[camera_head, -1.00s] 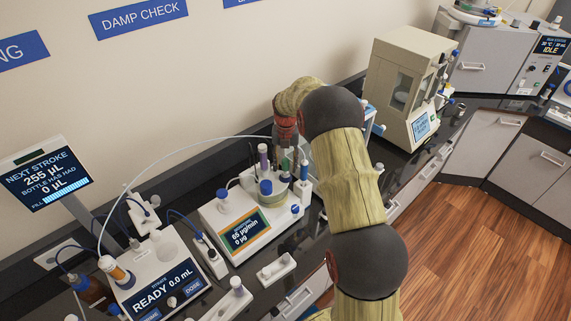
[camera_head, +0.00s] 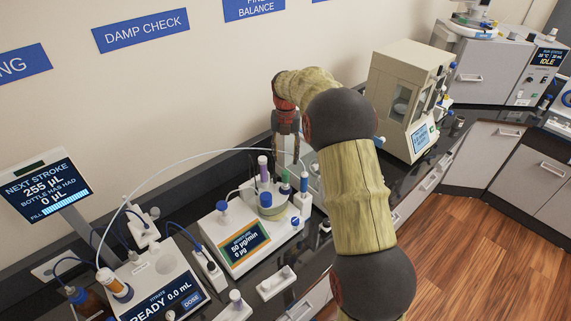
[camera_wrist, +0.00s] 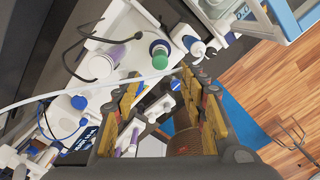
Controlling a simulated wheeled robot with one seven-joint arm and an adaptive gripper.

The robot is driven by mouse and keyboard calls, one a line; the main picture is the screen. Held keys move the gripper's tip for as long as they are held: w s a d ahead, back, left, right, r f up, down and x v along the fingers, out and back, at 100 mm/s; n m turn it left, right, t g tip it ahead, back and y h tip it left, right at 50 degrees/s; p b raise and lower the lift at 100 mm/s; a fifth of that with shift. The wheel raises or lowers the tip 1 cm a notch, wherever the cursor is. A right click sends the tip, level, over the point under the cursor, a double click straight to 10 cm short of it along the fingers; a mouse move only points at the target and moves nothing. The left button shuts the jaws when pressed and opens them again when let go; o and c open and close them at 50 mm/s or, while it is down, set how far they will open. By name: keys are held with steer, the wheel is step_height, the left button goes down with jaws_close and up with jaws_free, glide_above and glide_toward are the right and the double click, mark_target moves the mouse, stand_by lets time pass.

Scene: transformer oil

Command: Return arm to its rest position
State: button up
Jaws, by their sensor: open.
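My gripper (camera_head: 288,150) is raised above the back of the titration instrument with the small display (camera_head: 243,245), fingers pointing down. In the wrist view its two yellow-padded fingers (camera_wrist: 165,105) stand apart with nothing held between them. Below it in the head view are a purple-capped piece (camera_head: 262,165), a round vessel (camera_head: 271,203) and a green-topped vial (camera_head: 285,177) beside a blue-topped one (camera_head: 304,182). The green cap also shows in the wrist view (camera_wrist: 160,58). My arm hides part of the bench to the right.
A dosing unit (camera_head: 160,285) reading READY 0.0 mL and a tilted screen (camera_head: 45,185) stand at left. A thin white tube (camera_head: 190,158) arches behind my gripper. A beige balance cabinet (camera_head: 405,95) stands right of my arm. Open floor (camera_head: 480,250) lies at lower right.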

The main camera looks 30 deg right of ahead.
steer(key=shift+r, duration=0.55)
